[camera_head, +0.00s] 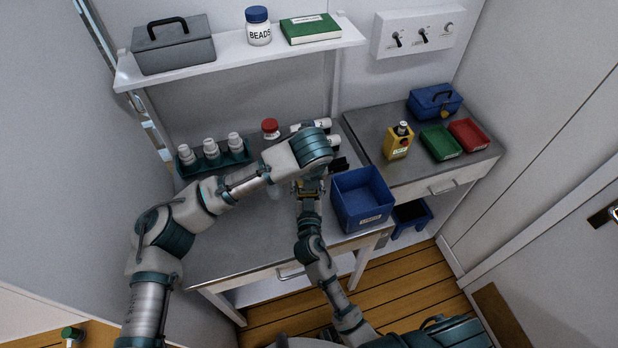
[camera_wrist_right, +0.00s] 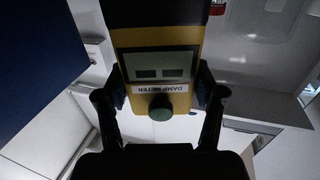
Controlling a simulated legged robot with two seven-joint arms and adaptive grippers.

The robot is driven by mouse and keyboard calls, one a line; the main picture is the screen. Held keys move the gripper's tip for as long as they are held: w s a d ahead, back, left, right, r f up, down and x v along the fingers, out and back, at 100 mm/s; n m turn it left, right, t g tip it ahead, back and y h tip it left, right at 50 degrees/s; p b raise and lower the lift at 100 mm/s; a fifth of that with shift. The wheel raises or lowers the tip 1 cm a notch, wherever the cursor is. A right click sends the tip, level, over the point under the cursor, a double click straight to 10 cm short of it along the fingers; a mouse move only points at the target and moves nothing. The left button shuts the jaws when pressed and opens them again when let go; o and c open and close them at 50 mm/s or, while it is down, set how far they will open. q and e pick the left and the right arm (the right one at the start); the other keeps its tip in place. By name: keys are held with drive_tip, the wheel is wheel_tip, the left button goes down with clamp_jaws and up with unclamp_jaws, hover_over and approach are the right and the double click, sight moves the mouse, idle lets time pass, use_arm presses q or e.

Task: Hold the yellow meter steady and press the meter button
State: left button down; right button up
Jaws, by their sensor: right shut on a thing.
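The yellow damp meter (camera_wrist_right: 157,70) fills the middle of the right wrist view, with a grey display, an upside-down label and a round green button (camera_wrist_right: 160,107). My right gripper (camera_wrist_right: 160,95) is shut on it, one finger at each side. In the head view, my right gripper (camera_head: 309,187) is above the workbench, left of the blue bin, and the meter is mostly hidden there. My left arm reaches across from the left. Its gripper (camera_head: 338,163) shows only as dark parts beyond the wrist, close to the right gripper. Its fingers are largely hidden.
A blue bin (camera_head: 362,205) stands close right of the grippers. A green rack (camera_head: 213,161) of white bottles and a red-capped jar (camera_head: 271,129) stand behind. A yellow box (camera_head: 398,145), green tray (camera_head: 440,141) and red tray (camera_head: 469,134) are on the right bench. A shelf (camera_head: 240,49) hangs above.

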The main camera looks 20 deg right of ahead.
drive_tip(key=shift+f, duration=0.15)
drive_tip(key=o, duration=1.4)
